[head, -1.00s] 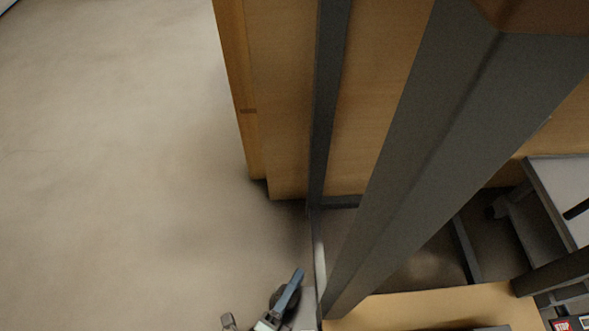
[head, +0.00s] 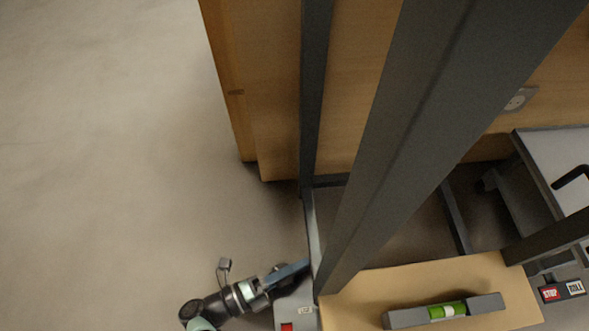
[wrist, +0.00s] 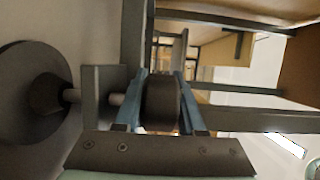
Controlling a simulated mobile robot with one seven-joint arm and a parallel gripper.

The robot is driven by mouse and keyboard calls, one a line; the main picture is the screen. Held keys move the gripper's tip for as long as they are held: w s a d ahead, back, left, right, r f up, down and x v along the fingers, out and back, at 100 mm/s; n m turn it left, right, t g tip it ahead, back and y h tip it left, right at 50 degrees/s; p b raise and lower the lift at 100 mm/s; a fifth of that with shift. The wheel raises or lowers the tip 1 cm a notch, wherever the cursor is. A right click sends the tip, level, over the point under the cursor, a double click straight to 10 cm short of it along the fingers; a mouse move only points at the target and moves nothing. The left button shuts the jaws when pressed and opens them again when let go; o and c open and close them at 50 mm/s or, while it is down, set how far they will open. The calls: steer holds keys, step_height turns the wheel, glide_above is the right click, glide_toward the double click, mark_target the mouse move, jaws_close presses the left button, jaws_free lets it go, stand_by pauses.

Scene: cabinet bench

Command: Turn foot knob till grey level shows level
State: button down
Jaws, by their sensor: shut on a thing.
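The grey level (head: 403,318) lies on the wooden shelf board at the bottom right of the head view. Its green vial (head: 447,310) faces up, but the bubble is too small to read. In the wrist view the dark round foot knob (wrist: 161,104) sits between the two blue fingers of my gripper (wrist: 160,98), which is shut on it. A rod runs left from the knob to a wide dark foot disc (wrist: 32,92). In the head view my gripper (head: 292,271) reaches low against the frame's left side; the knob is hidden there.
Dark metal posts (head: 400,140) and a wooden cabinet panel (head: 280,90) stand beside and behind my gripper. The wooden board (head: 480,270) carries the level. A red STOP label (head: 550,294) shows at right. Open floor (head: 110,150) lies on the left.

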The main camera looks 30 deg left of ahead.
steer(key=shift+s+d+m+g+h, duration=0.15)
steer(key=shift+s+m+g+h, duration=0.05)
steer(key=shift+m+g+h, duration=0.75)
steer(key=shift+s+d+m+g+h, duration=0.1)
steer(key=shift+s+m+g+h, duration=0.1)
steer(key=shift+m+g+h, duration=0.75)
steer(key=shift+s+d+m+g+h, duration=0.1)
steer(key=shift+m+g+h, duration=0.25)
steer(key=shift+g, duration=0.25)
steer(key=c, duration=0.5)
jaws_free()
